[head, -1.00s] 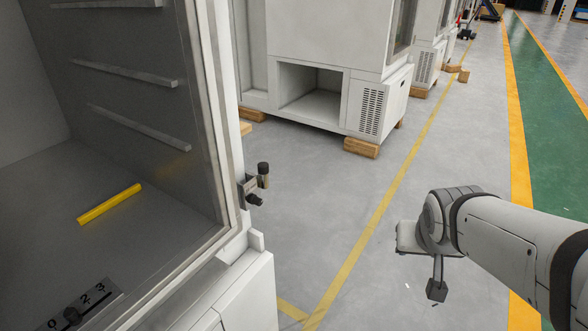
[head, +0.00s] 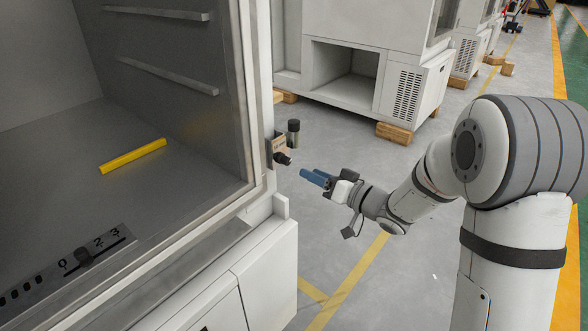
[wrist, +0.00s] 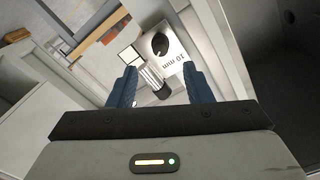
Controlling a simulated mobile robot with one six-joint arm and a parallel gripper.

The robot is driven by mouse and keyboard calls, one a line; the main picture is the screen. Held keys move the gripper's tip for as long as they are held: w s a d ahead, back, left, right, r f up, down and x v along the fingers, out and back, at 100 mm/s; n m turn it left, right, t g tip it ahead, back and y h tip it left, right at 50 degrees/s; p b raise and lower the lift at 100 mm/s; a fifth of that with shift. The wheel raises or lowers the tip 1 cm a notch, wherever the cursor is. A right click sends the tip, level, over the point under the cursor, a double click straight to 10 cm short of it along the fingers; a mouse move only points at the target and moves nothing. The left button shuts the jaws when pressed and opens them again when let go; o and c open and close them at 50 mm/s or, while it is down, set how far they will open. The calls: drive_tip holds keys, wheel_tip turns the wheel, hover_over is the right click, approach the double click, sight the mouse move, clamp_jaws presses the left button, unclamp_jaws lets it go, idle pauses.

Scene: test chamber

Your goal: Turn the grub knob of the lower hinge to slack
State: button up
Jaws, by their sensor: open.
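The lower hinge (head: 278,146) is on the right edge of the cabinet's front frame in the head view. It has an upright pin with a dark cap (head: 293,127) and a small black grub knob (head: 283,158) below it. My gripper (head: 315,177) is open and empty, its blue fingers apart, a little to the right of the knob and lower in the picture. In the wrist view, a metal shaft with a dark end (wrist: 156,80) shows between the open fingers (wrist: 160,84). Behind it is a pale plate (wrist: 168,50) with a black oval and "10 mm" lettering.
The near cabinet's frame (head: 252,90) stands left of the hinge. A yellow bar (head: 133,156) lies inside it, and a slider scale (head: 82,256) is at its front. Another white cabinet on wooden blocks (head: 394,133) stands behind. The grey floor between is free.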

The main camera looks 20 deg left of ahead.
sight(289, 162)
drive_tip(key=x, duration=0.7)
drive_tip(key=shift+a, duration=0.35)
drive_tip(key=shift+c, duration=0.6)
